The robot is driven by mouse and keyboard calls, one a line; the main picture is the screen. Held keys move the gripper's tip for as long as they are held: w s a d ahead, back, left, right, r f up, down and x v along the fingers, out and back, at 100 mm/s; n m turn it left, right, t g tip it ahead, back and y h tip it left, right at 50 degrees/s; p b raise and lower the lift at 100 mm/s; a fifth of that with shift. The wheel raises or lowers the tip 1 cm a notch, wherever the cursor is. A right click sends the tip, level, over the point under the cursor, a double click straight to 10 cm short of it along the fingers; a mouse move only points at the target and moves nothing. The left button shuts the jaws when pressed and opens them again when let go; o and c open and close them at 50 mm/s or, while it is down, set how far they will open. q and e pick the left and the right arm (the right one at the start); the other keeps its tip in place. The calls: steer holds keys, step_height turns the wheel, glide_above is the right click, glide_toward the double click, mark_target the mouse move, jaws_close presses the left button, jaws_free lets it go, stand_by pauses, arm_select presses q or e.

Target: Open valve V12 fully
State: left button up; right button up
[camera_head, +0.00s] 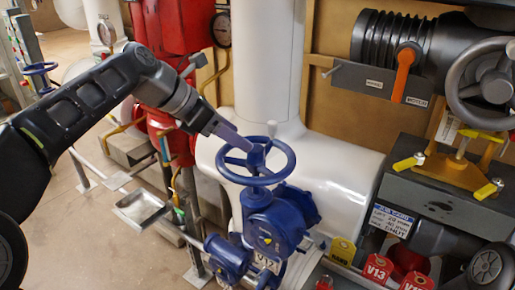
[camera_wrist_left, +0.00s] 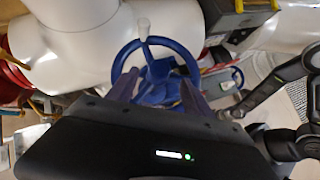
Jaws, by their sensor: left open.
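The blue valve handwheel (camera_head: 240,178) sits on a blue valve body (camera_head: 275,225) in front of a white pipe. A white tag (camera_head: 265,262) on that body seems to read V12. My left gripper (camera_head: 246,146) reaches over the wheel's rim from the left, with its fingertips close to the hub. In the left wrist view, the two open fingers of the gripper (camera_wrist_left: 160,88) straddle the hub and spokes inside the handwheel (camera_wrist_left: 122,57). I cannot tell whether they touch. My right gripper is not in view.
Red valve tags (camera_head: 378,268) and a yellow tag (camera_head: 342,250) are to the right. A grey block (camera_head: 400,185) with yellow-handled clamps and an orange lever (camera_head: 403,72) stand further right. Red equipment (camera_head: 185,40) and a small metal tray (camera_head: 142,208) are at left.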

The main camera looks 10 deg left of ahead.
mark_target(256, 147)
arm_select(q)
steer(key=x, duration=0.7)
steer(key=shift+d+f, duration=0.15)
steer(key=shift+f, duration=0.1)
jaws_close()
stand_by(0.4)
stand_by(0.3)
